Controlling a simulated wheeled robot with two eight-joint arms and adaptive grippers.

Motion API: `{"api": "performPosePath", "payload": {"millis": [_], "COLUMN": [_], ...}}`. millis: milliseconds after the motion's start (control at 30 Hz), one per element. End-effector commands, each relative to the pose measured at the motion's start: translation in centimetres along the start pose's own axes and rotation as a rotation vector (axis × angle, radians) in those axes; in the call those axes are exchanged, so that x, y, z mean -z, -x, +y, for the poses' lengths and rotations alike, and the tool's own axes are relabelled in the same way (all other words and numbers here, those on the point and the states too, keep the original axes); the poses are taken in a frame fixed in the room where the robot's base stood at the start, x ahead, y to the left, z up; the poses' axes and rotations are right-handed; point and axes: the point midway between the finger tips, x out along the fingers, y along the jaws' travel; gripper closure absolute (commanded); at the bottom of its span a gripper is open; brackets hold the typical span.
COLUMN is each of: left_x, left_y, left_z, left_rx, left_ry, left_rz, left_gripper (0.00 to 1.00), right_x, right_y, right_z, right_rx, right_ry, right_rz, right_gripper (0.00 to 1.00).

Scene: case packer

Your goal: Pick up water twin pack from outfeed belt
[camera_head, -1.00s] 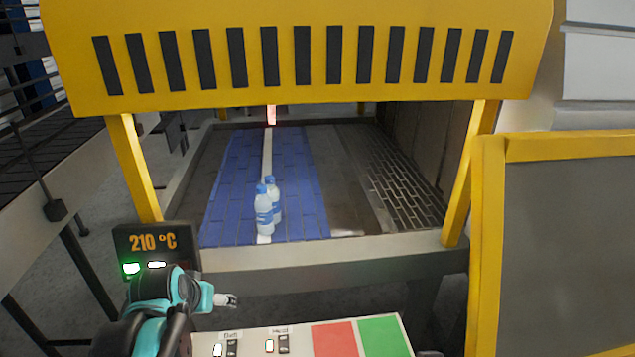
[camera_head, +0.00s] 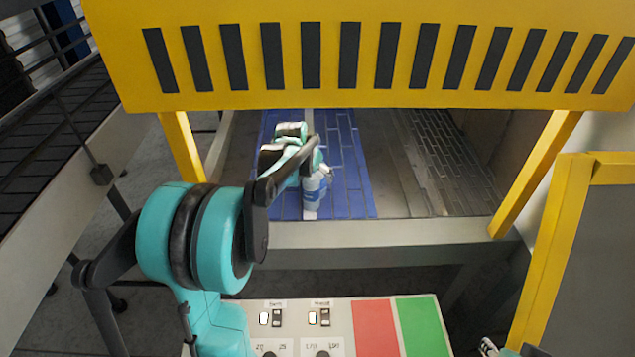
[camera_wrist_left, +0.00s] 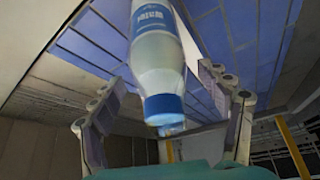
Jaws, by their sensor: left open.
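The water twin pack (camera_head: 315,192) stands on the blue outfeed belt (camera_head: 352,185) under the yellow hood, partly hidden by my left gripper (camera_head: 312,168). In the left wrist view, a bottle of the pack (camera_wrist_left: 158,55) has a clear body, blue label and blue cap, with the cap toward the palm. A second blue cap shows just behind it. The left gripper (camera_wrist_left: 165,90) is open, with one finger on each side of the bottle and gaps visible on both sides. A small part of what looks like my right gripper (camera_head: 490,348) shows at the bottom edge; its jaws are unclear.
The yellow slatted hood (camera_head: 370,55) hangs over the belt, with a yellow post (camera_head: 535,175) at the right. A grey front rail (camera_head: 390,233) borders the belt. A control panel (camera_head: 340,310) with red and green areas is in front. The belt right of the pack is clear.

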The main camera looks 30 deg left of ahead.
Motion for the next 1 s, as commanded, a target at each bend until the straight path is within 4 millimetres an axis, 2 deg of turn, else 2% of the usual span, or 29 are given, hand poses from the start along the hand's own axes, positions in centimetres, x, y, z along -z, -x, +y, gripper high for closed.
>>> {"api": "performPosePath", "payload": {"millis": [100,200,433,467,733,1000], "left_x": [0.1,0.1,0.1,0.1,0.1,0.1], "left_y": [-1.9,-2.7,-2.8,-2.8,-2.8,-2.7], "left_z": [0.0,0.0,0.0,0.0,0.0,0.0], "left_rx": [0.0,0.0,0.0,0.0,0.0,0.0], "left_ry": [-0.001,-0.001,0.0,0.0,0.0,0.0], "left_rz": [0.0,0.0,0.0,0.0,0.0,0.001], "left_gripper": [0.24,0.24,0.24,0.27,0.98,1.0], "right_x": [-0.1,-0.1,-0.1,-0.1,-0.1,-0.1], "right_y": [-0.1,-0.1,-0.1,-0.1,-0.1,-0.1], "right_z": [0.0,0.0,0.0,0.0,0.0,0.0], "right_rx": [0.0,0.0,0.0,0.0,0.0,0.0], "right_ry": [0.0,0.0,0.0,0.0,0.0,0.0], "right_rz": [0.0,0.0,0.0,0.0,0.0,0.0], "right_gripper": [0.6,0.6,0.6,0.6,0.6,0.6]}}
